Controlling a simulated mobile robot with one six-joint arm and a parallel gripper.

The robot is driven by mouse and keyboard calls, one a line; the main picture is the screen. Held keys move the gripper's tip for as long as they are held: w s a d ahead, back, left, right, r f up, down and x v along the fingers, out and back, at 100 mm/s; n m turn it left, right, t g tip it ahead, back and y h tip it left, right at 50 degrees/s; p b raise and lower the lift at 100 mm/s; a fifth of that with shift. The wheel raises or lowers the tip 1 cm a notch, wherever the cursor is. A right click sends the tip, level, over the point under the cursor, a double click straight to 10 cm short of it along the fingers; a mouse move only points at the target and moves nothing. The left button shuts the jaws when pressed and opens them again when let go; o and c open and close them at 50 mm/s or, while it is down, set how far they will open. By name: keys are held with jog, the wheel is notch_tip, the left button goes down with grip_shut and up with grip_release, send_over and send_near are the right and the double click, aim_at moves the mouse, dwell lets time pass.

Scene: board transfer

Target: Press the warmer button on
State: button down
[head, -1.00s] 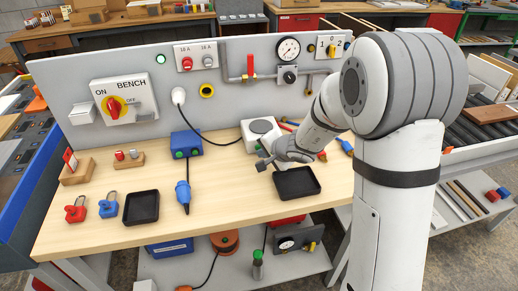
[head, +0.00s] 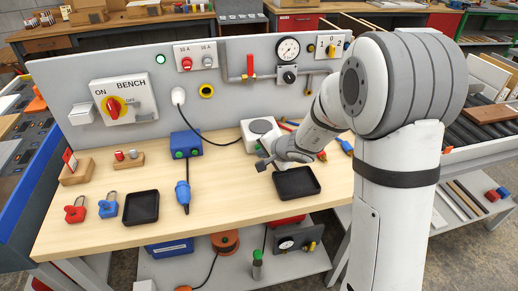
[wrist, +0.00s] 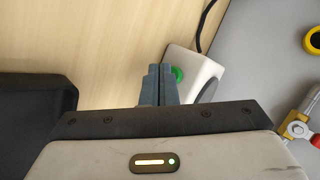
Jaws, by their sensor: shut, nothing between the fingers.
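The warmer (head: 252,126) is a white box with a round grey plate on top, near the back of the bench in the head view. Its white body (wrist: 207,69) also shows in the wrist view, partly behind my gripper. The round green button (wrist: 178,73) is on the warmer's near face, partly covered by the fingers. My gripper (head: 263,164) is just in front of the warmer in the head view. In the wrist view its fingers (wrist: 159,70) are shut and empty, with their tips close beside the button. I cannot tell whether they touch it.
A black tray (head: 297,183) lies under and right of my gripper. A blue box (head: 186,144) with a cable and blue plug (head: 183,192) stands to the left. A back panel (head: 225,98) with gauge, valves and switches rises behind. The bench between blue box and gripper is clear.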

jog(key=shift+w, duration=0.2)
dwell(0.4)
jog(key=shift+w+a+b, duration=0.15)
jog(key=shift+w+b, duration=0.05)
jog(key=shift+b, duration=0.15)
jog(key=shift+s, duration=0.1)
jog(key=shift+s+b, duration=0.3)
jog(key=shift+b, duration=0.25)
jog(key=shift+s+d+b, duration=0.25)
jog(key=shift+s+b, duration=0.05)
jog(key=shift+s, duration=0.05)
jog(key=shift+s+d+b, duration=0.25)
jog(key=shift+s+b, duration=0.15)
jog(key=shift+s, duration=0.45)
jog(key=shift+s+d+b, duration=0.25)
jog(key=shift+s+b, duration=0.15)
jog(key=shift+s, duration=0.45)
jog(key=shift+s+d+b, duration=0.25)
jog(key=shift+s+b, duration=0.15)
jog(key=shift+s, duration=0.45)
